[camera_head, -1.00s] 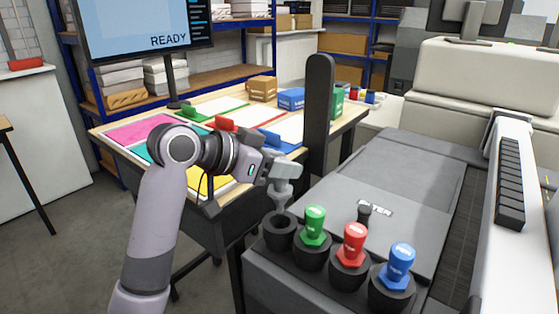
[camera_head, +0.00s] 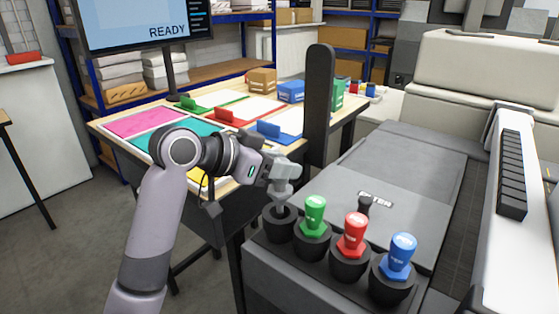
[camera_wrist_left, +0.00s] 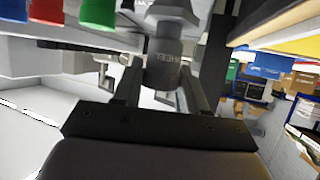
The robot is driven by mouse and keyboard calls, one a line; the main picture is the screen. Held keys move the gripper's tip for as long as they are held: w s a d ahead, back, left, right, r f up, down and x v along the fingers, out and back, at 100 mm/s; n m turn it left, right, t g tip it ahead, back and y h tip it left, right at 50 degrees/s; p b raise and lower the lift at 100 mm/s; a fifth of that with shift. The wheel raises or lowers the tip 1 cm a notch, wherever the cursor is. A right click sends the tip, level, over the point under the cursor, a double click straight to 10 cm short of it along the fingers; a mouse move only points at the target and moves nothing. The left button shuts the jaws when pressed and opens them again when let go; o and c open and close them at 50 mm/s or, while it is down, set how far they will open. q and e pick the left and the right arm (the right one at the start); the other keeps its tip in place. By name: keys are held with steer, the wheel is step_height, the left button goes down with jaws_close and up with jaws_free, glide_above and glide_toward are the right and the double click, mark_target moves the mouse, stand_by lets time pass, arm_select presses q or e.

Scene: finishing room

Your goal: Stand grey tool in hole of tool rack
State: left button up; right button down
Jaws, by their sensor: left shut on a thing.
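The grey tool (camera_head: 284,190) is upright in my left gripper (camera_head: 274,171), its lower end at the mouth of the leftmost black holder (camera_head: 278,226) of the tool rack. Its lower flange appears level with the holder's rim; I cannot tell how deep its tip is. In the left wrist view the grey tool (camera_wrist_left: 163,62) is between the two fingers of my left gripper (camera_wrist_left: 160,88), which are shut on it. Green (camera_head: 315,214), red (camera_head: 354,234) and blue (camera_head: 402,254) tools stand in the other holders. My right gripper is not in view.
A black upright post (camera_head: 318,115) rises behind the rack. The dark machine top (camera_head: 400,165) lies to the right, with a small black knob (camera_head: 366,204). A work table (camera_head: 110,128) with coloured sheets stands behind my left arm.

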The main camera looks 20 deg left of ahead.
mark_target(273, 184)
arm_select(q)
steer(key=shift+f, duration=0.5)
steer(key=shift+f+b, duration=0.85)
steer(key=shift+f, duration=0.85)
steer(key=o, duration=1.1)
steer(key=shift+o, duration=0.2)
steer(key=shift+a, duration=0.1)
steer(key=shift+v, duration=3.55)
steer(key=shift+s, duration=0.1)
